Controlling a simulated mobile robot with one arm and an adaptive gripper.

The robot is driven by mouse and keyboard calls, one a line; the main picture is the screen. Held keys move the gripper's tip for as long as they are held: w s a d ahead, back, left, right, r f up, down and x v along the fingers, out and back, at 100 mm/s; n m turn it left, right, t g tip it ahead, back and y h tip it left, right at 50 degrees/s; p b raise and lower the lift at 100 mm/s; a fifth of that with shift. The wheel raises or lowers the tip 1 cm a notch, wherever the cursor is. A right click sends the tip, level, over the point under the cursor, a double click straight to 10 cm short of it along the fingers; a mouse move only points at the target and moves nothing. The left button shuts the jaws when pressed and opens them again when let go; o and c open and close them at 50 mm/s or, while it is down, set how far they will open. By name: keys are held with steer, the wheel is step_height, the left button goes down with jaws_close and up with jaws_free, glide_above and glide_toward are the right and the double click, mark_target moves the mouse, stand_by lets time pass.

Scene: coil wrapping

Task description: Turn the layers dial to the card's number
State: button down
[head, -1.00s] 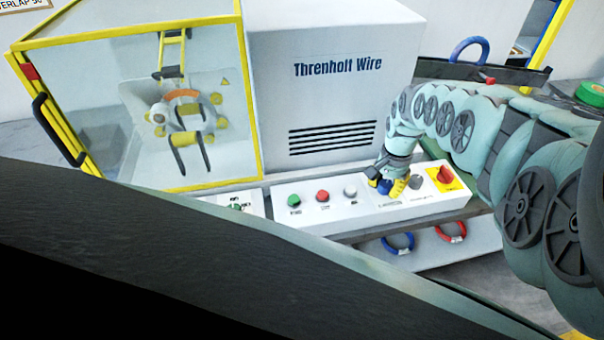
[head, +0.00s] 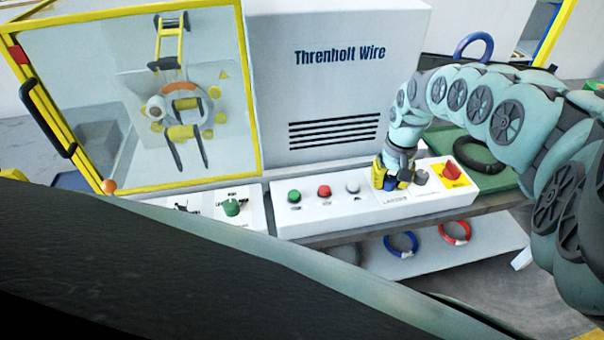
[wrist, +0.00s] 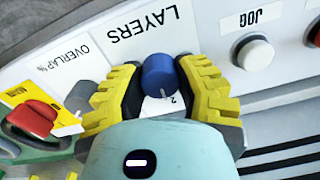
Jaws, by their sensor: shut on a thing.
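The blue layers dial (wrist: 159,72) is on the white control panel under the printed word LAYERS, near the middle of the wrist view. My gripper (head: 391,184) is at the panel in the head view. In the wrist view its two yellow ribbed fingers (wrist: 160,78) are shut on the dial, one on each side. A white mark on the dial's lower edge lies beside a printed 2. Other numbers around the dial are hidden by the fingers and wrist. The task's card does not show in either current view.
A grey overlap dial (wrist: 80,96) and a red stop knob on yellow (wrist: 34,118) lie left of the fingers in the wrist view. A pale JOG button (wrist: 255,52) lies right. Blue (head: 401,243) and red (head: 455,232) coils sit on the shelf below.

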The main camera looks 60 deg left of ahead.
mark_target(392, 178)
steer(key=shift+w, duration=0.15)
stand_by(0.3)
steer(key=c, duration=0.6)
jaws_free()
steer(key=shift+r, duration=0.1)
step_height(392, 178, up, 12)
stand_by(0.6)
